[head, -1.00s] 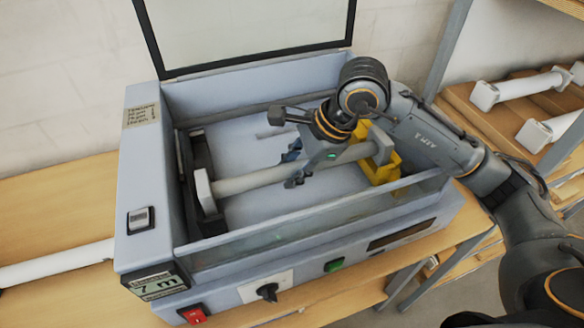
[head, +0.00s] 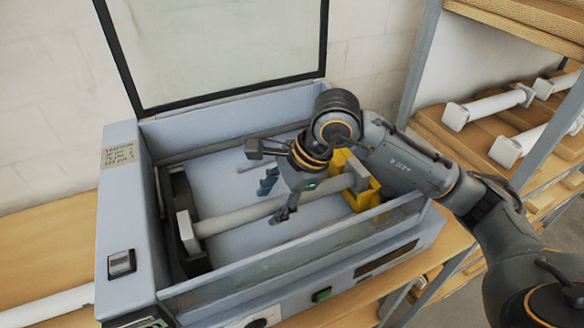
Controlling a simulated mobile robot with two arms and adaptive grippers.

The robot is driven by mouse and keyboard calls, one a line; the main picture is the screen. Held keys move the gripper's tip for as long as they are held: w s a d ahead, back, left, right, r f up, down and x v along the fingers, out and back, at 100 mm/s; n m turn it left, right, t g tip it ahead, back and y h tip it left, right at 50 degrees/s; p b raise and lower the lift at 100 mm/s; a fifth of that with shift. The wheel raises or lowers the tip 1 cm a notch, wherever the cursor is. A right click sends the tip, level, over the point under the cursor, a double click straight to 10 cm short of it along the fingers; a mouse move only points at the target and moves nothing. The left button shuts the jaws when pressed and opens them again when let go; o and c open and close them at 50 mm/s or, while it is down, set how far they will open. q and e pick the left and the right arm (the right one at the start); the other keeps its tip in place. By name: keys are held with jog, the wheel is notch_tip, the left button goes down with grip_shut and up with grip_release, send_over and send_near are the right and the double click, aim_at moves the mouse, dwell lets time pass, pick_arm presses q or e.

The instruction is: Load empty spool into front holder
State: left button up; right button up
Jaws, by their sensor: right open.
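A white spool (head: 240,219) with square end flanges lies across the inside of the laminator (head: 128,221). Its left flange (head: 188,231) is beside the dark holder plate on the left wall, and its right end is at the yellow holder (head: 362,190) on the right. My right gripper (head: 277,201) is above the spool's middle, pointing down, with its fingers apart on either side of the tube. The open fingers do not clasp it. Whether the spool's ends are fully seated cannot be told. My left gripper is not in view.
The laminator's glass lid (head: 215,45) stands open at the back. A clear front panel (head: 300,253) rises between the front edge and the spool. Another white tube (head: 45,306) lies on the table at left. Shelves at right hold several white spools (head: 488,107).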

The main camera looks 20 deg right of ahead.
jog(key=b+v, duration=0.3)
jog(key=v, duration=0.9)
jog(key=shift+r, duration=0.2)
